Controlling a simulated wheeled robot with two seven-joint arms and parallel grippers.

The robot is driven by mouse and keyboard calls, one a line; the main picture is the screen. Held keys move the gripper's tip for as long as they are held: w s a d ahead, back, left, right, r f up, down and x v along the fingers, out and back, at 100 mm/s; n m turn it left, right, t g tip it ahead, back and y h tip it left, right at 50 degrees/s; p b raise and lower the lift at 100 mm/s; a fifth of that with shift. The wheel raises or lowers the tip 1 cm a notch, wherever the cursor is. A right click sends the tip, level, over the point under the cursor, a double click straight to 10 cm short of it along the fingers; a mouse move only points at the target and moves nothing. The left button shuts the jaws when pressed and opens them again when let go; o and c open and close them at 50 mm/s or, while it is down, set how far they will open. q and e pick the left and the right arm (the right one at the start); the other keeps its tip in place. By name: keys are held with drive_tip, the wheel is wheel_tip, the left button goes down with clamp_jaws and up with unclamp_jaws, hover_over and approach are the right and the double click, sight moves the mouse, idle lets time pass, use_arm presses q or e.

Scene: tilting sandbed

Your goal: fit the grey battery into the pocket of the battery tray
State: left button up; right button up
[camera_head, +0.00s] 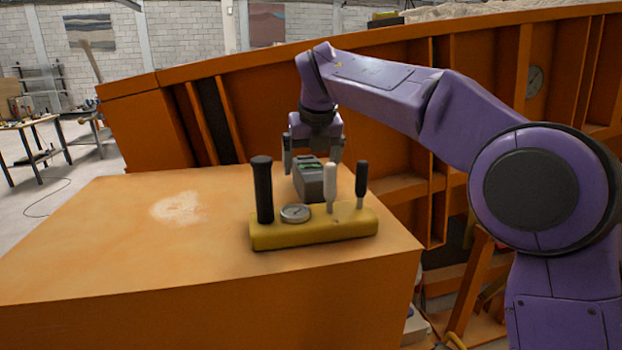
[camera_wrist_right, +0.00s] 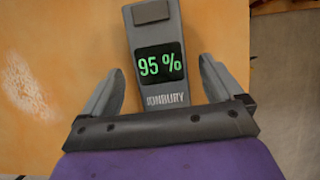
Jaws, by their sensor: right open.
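In the right wrist view, the battery (camera_wrist_right: 157,98) shows a dark screen reading 95 % in green. My right gripper (camera_head: 313,160) is open above the battery's far part. In the right wrist view its fingers (camera_wrist_right: 160,70) stand on both sides of the battery with visible gaps. I cannot make out the battery tray or its pocket in either view. My left gripper is not in view.
A yellow block (camera_head: 315,231) with a black handle (camera_head: 262,190), a gauge (camera_head: 295,213), a white lever (camera_head: 330,184) and a black lever (camera_head: 361,180) stands in front of the battery. The orange box top (camera_head: 110,235) is clear on the left, with pale sand. A tilted orange frame (camera_head: 260,82) rises behind.

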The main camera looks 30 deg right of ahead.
drive_tip(key=shift+x, duration=1.1)
drive_tip(key=shift+s, duration=0.1)
drive_tip(key=shift+r, duration=0.1)
drive_tip(key=shift+c, duration=1.2)
clamp_jaws()
